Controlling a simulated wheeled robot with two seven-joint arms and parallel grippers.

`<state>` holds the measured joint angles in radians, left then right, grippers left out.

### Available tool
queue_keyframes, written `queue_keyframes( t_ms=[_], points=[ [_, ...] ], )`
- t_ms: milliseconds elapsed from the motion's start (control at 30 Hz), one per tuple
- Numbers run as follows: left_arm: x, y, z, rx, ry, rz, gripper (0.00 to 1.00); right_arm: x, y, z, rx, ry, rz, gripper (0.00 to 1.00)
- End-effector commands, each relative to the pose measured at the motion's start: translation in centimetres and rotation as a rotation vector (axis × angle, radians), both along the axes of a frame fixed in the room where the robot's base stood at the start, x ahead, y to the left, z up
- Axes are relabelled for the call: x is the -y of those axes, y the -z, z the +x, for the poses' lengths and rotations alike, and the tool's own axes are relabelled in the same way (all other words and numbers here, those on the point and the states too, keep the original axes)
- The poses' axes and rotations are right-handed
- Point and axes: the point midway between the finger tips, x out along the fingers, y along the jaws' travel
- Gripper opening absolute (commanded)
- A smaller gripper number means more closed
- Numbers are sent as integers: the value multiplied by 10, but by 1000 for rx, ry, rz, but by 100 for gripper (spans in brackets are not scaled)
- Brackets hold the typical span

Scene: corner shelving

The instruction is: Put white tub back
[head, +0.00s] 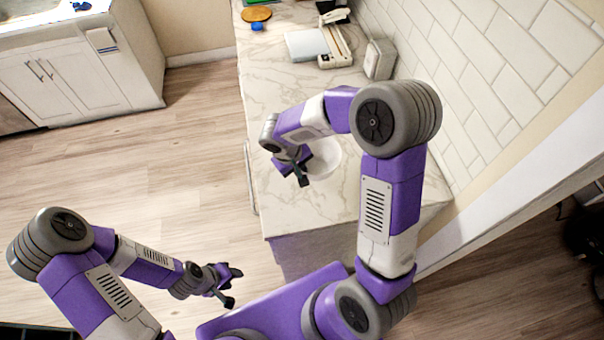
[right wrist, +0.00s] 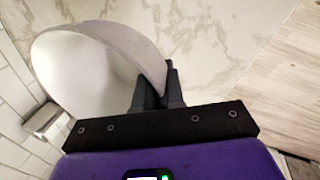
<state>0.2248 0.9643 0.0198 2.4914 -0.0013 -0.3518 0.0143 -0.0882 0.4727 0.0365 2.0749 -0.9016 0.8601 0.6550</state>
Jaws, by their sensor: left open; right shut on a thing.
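The white tub (head: 324,160) is round and open-topped, over the near part of the marble counter (head: 280,205). My right gripper (head: 302,177) is shut on its rim and partly covers the tub in the head view. In the right wrist view the white tub (right wrist: 110,62) fills the upper left, with its wall between the black fingers of my right gripper (right wrist: 160,92). I cannot tell whether its base touches the counter. My left gripper (head: 232,286) is open and empty, low over the floor to the left of the counter.
A small grey-white box (head: 380,59) stands by the tiled wall (head: 470,95).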

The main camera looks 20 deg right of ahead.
Motion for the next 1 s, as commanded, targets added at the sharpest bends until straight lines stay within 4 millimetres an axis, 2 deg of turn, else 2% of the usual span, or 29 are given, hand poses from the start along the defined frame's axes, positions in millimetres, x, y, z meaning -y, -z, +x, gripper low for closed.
queue_keyframes(
  t_ms=[33,100,333,533,933,1000],
  points=[
    [0,2,0,0,0,0,43,0,11,0,-3,-1,-2,0],
    [0,3,0,0,0,0,43,0,22,0,-3,-1,-2,0],
    [0,4,0,1,0,0,43,0,41,0,-1,-1,-1,0],
    [0,6,0,1,0,0,43,0,69,0,-2,0,-1,0],
    [0,11,0,1,0,0,43,0,74,1,2,-1,-1,0],
    [0,10,0,1,0,0,43,0,74,0,1,0,-1,16]
  ],
)
